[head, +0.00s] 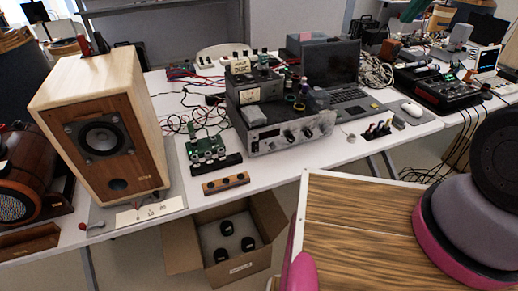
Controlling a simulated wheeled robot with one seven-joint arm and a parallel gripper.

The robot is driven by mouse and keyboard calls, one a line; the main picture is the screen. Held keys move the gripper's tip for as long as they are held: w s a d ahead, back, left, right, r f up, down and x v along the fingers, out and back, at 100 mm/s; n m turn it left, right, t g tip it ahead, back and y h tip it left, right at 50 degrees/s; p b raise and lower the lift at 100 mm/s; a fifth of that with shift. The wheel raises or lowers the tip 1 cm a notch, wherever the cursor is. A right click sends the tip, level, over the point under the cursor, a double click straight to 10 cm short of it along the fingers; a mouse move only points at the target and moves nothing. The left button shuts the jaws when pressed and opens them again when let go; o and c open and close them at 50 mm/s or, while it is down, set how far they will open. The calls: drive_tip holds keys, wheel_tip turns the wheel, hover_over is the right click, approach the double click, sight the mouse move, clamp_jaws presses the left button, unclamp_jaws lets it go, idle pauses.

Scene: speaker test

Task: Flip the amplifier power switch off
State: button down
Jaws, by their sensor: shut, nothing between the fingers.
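The amplifier (287,134) is the silver-fronted box with several knobs in the middle of the white bench. Its front faces the near edge and slightly right. Smaller dark instruments (258,90) are stacked on top of it. The power switch is too small to tell from the other controls on the front. My gripper is not in view. Part of my arm, pink, grey and black, fills the lower right, well to the right of the amplifier.
A wooden speaker (140,135) stands left of the amplifier. A green circuit board (206,147) and a wooden block with knobs (225,184) lie between them. A laptop (352,109) is to the right. An open cardboard box (184,247) sits below the bench. A wood-grain surface (350,225) is nearer.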

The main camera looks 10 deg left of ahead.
sight(256, 148)
drive_tip(key=w+a+f+n+g, duration=0.25)
drive_tip(key=a+f+n, duration=0.95)
drive_tip(key=a+f, duration=0.6)
drive_tip(key=s+a+f+n, duration=0.4)
drive_tip(key=a+f+n, duration=0.1)
drive_tip(key=f, duration=0.3)
drive_tip(key=s+a+f+n, duration=0.4)
drive_tip(key=a+f+n, duration=0.1)
drive_tip(key=f, duration=0.3)
drive_tip(key=shift+a+f, duration=0.15)
drive_tip(key=shift+f, duration=0.25)
drive_tip(key=shift+h, duration=0.3)
drive_tip(key=x, duration=1)
drive_tip(key=shift+w, duration=0.1)
drive_tip(key=w+a, duration=0.2)
drive_tip(key=shift+w+f, duration=0.25)
drive_tip(key=shift+w, duration=0.1)
drive_tip(key=shift+w+a, duration=0.15)
drive_tip(key=shift+w, duration=0.15)
